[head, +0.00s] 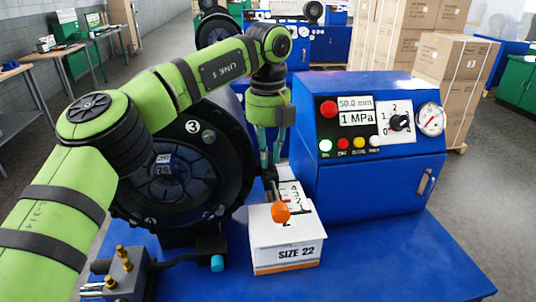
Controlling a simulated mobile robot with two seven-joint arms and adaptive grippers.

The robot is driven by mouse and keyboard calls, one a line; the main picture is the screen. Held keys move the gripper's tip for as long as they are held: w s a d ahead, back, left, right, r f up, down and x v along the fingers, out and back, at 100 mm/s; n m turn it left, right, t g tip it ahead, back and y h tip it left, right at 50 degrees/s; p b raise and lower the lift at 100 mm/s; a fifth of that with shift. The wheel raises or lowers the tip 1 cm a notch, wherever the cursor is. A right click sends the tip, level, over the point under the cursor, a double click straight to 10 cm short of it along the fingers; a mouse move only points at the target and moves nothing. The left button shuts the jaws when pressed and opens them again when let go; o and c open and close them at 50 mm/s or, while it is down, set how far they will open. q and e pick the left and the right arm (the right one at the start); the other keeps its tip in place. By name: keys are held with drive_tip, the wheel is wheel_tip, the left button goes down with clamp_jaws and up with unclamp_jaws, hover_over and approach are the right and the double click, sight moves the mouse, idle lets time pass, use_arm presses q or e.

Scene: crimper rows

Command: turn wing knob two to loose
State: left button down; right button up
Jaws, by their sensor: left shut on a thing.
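The lever stands in front of a white numbered plate (294,190) on the box. No wing knob marked two can be made out. A black selector knob (399,123) with numbers around it is on the blue control cabinet (345,190), apart from the gripper. My right gripper does not show.
A big black round crimper head (225,135) stands behind my left arm. A block with brass fittings (122,268) and a teal-ended part (217,263) are at the front left. The blue bench (400,265) is clear at the front right.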

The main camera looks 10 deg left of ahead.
use_arm(q)
drive_tip(key=shift+n, duration=0.5)
drive_tip(key=c, duration=1.1)
unclamp_jaws()
drive_tip(key=shift+c, duration=0.2)
drive_tip(key=shift+r, duration=0.1)
wheel_tip(320, 180, up, 7)
drive_tip(key=shift+r, duration=0.1)
drive_tip(key=shift+r, duration=0.15)
